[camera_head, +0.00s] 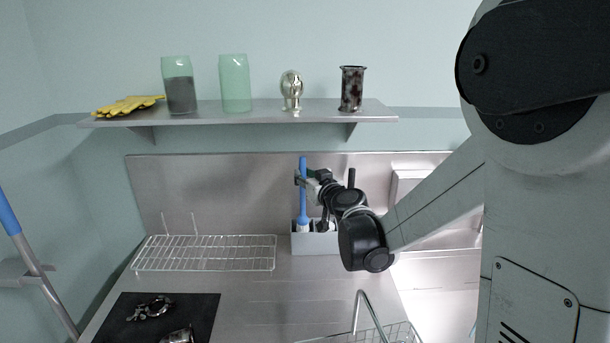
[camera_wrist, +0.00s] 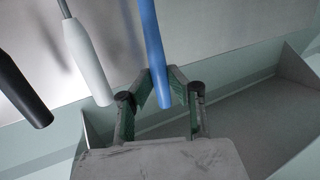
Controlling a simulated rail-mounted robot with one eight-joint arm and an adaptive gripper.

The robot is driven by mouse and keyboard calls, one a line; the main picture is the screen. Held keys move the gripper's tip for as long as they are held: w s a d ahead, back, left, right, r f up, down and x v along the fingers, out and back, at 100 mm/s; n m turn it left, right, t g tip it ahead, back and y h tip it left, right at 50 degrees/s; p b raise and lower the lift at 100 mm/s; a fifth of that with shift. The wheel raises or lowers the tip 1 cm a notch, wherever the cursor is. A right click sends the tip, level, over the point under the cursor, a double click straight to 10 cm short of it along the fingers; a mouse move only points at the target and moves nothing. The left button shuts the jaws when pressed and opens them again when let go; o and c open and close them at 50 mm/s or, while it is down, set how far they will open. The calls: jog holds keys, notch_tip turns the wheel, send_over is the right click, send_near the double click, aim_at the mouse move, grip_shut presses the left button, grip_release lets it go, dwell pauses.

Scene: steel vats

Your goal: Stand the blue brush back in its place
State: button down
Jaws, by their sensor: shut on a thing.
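The blue brush (camera_head: 303,205) is upright in the head view, with its pale bristle end low at the left end of a grey rack (camera_head: 318,244). The rack's front wall hides its foot, so I cannot tell whether it rests on the bottom. My gripper (camera_head: 300,179) is shut on the upper handle. In the wrist view the blue handle (camera_wrist: 152,45) passes between the two fingertips (camera_wrist: 160,88), slightly tilted in the picture.
A white handle (camera_wrist: 90,62) and a black handle (camera_wrist: 22,90) stand beside the blue one. A wire rack (camera_head: 205,253) lies left of the grey rack. A shelf (camera_head: 240,113) with jars and gloves hangs above. A black mat (camera_head: 190,310) holds metal parts.

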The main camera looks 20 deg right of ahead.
aim_at(304, 162)
jog(key=shift+f+b, duration=2.1)
jog(key=shift+f, duration=0.35)
jog(key=shift+s+f+b, duration=0.3)
jog(key=shift+f+b, duration=0.4)
jog(key=shift+w+f, duration=0.15)
jog(key=shift+w, duration=0.05)
jog(key=c, duration=2)
grip_release()
jog(key=shift+w+f, duration=0.1)
jog(key=o, duration=0.4)
jog(key=shift+r, duration=0.35)
notch_tip(304, 162, up, 10)
jog(key=shift+f, duration=0.15)
